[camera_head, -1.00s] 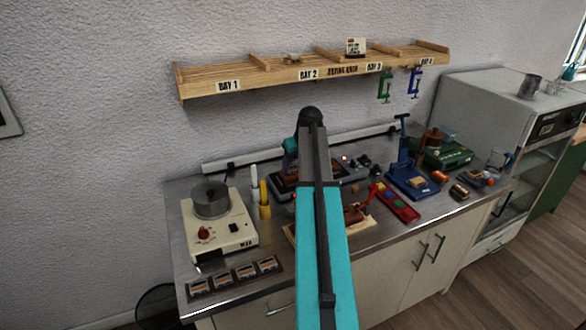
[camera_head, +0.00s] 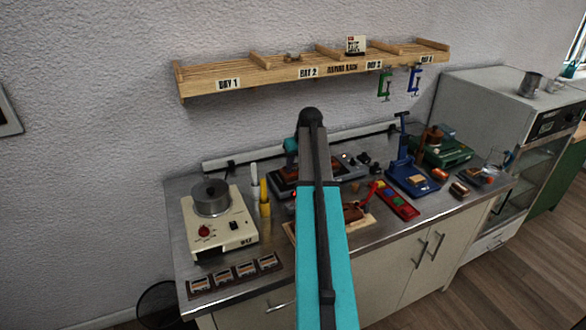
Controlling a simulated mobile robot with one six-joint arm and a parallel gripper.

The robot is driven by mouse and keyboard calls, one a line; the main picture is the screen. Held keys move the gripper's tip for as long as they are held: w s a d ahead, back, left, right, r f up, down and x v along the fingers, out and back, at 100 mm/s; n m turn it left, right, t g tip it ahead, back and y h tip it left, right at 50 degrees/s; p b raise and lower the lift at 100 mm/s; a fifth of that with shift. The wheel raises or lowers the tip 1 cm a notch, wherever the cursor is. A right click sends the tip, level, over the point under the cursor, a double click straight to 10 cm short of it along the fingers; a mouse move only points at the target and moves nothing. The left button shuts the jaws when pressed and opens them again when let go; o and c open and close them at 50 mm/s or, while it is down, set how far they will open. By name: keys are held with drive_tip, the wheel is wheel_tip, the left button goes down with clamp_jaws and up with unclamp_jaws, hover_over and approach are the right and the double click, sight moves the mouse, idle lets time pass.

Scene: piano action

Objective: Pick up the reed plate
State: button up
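I cannot pick out the reed plate for certain. A dark, flat device (camera_head: 352,164) stands at the back of the bench, partly hidden behind my arm. A wooden board (camera_head: 368,222) with a red lever tool lies in front of it, also partly covered. My arm crosses the middle of the view. A small teal part of it shows just left of the black joint, above the dark device. My gripper itself is hidden behind the arm, so its fingers and any hold do not show.
A cream hot-plate unit with a pot (camera_head: 211,198) stands at left, behind a row of small framed pieces (camera_head: 234,275). A red tray (camera_head: 398,201), a blue press (camera_head: 410,178) and a green machine (camera_head: 445,150) fill the right. A wooden shelf (camera_head: 215,88) hangs above.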

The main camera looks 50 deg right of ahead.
drive_tip(key=shift+w+a+f, duration=0.15)
drive_tip(key=shift+a, duration=0.1)
clamp_jaws()
drive_tip(key=shift+w+d+r, duration=0.1)
drive_tip(key=shift+r, duration=0.3)
drive_tip(key=shift+d+r+b, duration=0.1)
drive_tip(key=shift+r+b, duration=0.7)
drive_tip(key=shift+r, duration=0.5)
drive_tip(key=s+a+r+b, duration=0.1)
drive_tip(key=s+b, duration=0.1)
drive_tip(key=s, duration=0.6)
drive_tip(key=s+a+b, duration=0.1)
drive_tip(key=s, duration=0.7)
drive_tip(key=shift+a+r+b, duration=0.35)
drive_tip(key=shift+b, duration=0.05)
drive_tip(key=shift+s, duration=0.1)
